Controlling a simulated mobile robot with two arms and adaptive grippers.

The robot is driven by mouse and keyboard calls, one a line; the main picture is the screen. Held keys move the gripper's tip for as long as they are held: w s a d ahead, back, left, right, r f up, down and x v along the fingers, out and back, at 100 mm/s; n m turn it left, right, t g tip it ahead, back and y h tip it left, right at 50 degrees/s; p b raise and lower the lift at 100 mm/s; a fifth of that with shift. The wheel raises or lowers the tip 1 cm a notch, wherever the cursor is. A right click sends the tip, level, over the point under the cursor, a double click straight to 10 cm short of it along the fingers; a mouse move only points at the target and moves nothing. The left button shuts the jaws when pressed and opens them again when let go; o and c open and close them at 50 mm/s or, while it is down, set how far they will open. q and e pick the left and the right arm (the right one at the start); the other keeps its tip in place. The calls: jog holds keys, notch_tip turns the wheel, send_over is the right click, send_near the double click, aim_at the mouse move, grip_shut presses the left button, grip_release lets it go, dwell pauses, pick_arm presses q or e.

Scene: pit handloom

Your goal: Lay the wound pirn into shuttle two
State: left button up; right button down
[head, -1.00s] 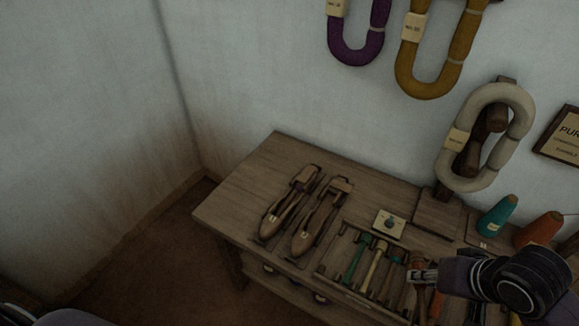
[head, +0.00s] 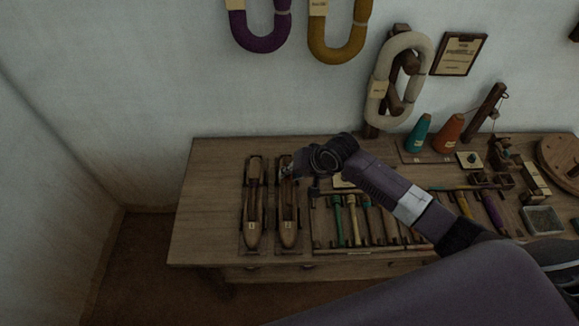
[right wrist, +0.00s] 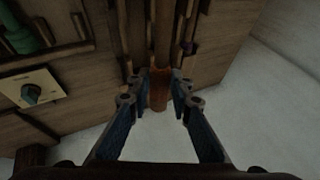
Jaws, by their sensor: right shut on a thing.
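Two wooden shuttles lie side by side on the bench: shuttle one (head: 253,212) on the left and shuttle two (head: 288,222), with its number tag, on the right. My right gripper (head: 287,168) is at the far end of shuttle two. In the right wrist view its fingers (right wrist: 160,78) are shut on an orange-brown wound pirn (right wrist: 158,97). The pirn is in line with the long wooden shapes beyond the fingers. I cannot tell whether it touches the shuttle or is just above it. My left gripper is not in view.
A rack of coloured pirns (head: 353,222) stands right of shuttle two, partly under my right arm. A teal cone (head: 418,134) and an orange cone (head: 449,134) stand behind. Yarn hanks hang on the wall. The bench's left end is clear.

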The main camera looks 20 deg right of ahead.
aim_at(290, 184)
jog(key=shift+w+f, duration=0.1)
jog(key=shift+w, duration=0.15)
jog(key=shift+f, duration=0.2)
jog(key=shift+a+f+b, duration=0.1)
jog(key=shift+f+b, duration=0.55)
jog(key=shift+b, duration=0.2)
notch_tip(290, 184, down, 4)
jog(key=b, duration=0.5)
jog(key=shift+f, duration=1.1)
jog(key=c, duration=1.7)
grip_release()
jog(key=shift+o, duration=0.2)
